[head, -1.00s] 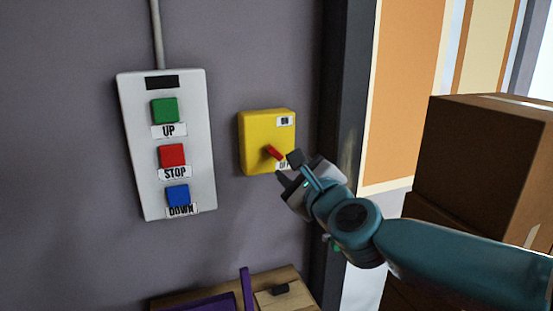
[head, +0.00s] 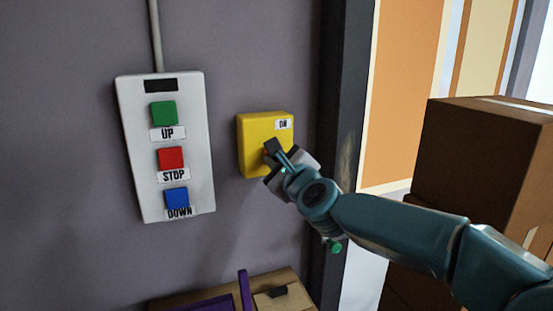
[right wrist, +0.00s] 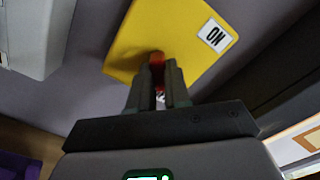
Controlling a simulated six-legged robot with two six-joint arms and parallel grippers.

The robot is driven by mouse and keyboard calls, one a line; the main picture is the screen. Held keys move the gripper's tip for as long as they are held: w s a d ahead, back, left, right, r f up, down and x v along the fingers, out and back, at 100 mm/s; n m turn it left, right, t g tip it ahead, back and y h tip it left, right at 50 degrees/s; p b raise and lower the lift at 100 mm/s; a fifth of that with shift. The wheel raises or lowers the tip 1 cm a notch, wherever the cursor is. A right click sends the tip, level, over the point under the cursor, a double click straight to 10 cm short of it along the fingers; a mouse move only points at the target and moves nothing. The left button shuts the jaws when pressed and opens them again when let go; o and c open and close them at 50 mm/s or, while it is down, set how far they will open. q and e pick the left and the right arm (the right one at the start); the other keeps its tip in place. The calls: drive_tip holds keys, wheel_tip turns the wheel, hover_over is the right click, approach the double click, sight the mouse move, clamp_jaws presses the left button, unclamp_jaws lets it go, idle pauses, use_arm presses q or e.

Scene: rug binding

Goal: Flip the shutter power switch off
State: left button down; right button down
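The yellow switch box (head: 252,133) is on the wall, with an ON label (head: 284,124) at its upper right. Its lower part is hidden behind my right gripper (head: 271,152). In the right wrist view the yellow box (right wrist: 140,35) fills the top, with a red lever (right wrist: 157,62) between the fingertips of my right gripper (right wrist: 156,75). The fingers are close together and look shut on the lever. The lever's exact tilt is hidden. My left gripper is not in view.
A grey panel (head: 144,150) with green UP, red STOP and blue DOWN buttons is left of the box. A dark door frame (head: 340,100) and cardboard boxes (head: 470,150) are at the right. A wooden surface (head: 290,299) with purple parts is below.

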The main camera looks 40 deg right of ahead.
drive_tip(key=shift+r+n, duration=0.1)
drive_tip(key=shift+n, duration=0.2)
drive_tip(key=n+p, duration=0.1)
drive_tip(key=n, duration=0.4)
drive_tip(key=n+p, duration=0.1)
drive_tip(key=n, duration=0.5)
drive_tip(key=n+p, duration=0.1)
drive_tip(key=n, duration=0.4)
drive_tip(key=shift+d+r+n+p, duration=0.1)
drive_tip(key=shift+r+n+p, duration=0.15)
drive_tip(key=shift+n+p, duration=0.15)
drive_tip(key=shift+n, duration=0.3)
